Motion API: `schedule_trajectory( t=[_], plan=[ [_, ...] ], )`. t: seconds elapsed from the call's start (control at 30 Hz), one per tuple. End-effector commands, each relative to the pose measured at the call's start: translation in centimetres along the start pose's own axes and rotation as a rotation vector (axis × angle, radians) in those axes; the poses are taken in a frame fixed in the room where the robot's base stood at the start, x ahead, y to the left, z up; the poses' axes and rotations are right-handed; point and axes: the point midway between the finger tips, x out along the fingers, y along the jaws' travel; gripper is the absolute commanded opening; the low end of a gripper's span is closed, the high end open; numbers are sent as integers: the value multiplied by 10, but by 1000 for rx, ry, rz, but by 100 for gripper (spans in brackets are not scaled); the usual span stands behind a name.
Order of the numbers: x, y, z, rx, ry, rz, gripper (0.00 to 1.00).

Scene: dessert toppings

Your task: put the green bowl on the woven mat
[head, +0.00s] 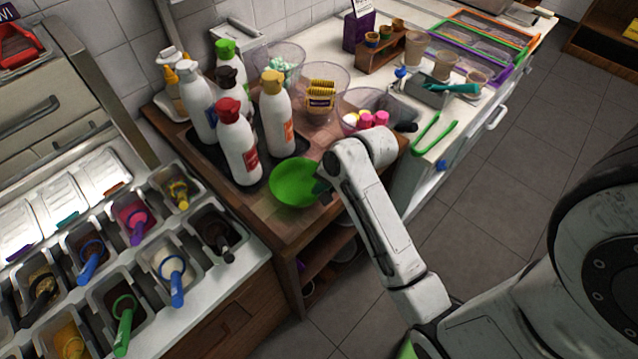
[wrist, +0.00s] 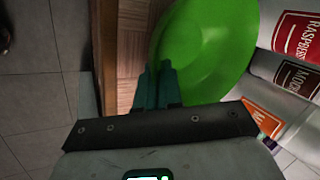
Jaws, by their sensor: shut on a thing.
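The green bowl (head: 296,182) is over the near end of the wooden counter, in front of the bottles. It also fills the upper middle of the wrist view (wrist: 208,50). My gripper (head: 321,186) is at the bowl's right side. In the wrist view its dark teal fingers (wrist: 157,88) are close together at the rim, shut on the bowl. I cannot tell whether the bowl touches the surface below. No woven mat stands out clearly; the brown block-patterned surface (head: 258,204) shows beside the bowl, and I cannot tell whether it includes a mat.
White sauce bottles (head: 237,147) stand on a dark tray close behind the bowl. Clear tubs (head: 338,92) are further back. A topping station with several bins (head: 135,222) is at left. The counter's front edge (head: 290,240) is close to the bowl.

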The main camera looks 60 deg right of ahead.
Motion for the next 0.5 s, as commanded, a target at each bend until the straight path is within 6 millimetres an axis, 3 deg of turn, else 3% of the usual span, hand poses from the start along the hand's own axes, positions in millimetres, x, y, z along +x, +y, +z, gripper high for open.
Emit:
schedule_trajectory(
  t=[0.23,0.3,0.5],
  plan=[
    [2,1,0,0,0,0,0],
    [2,1,0,0,0,0,11],
    [2,1,0,0,0,0,30]
  ],
)
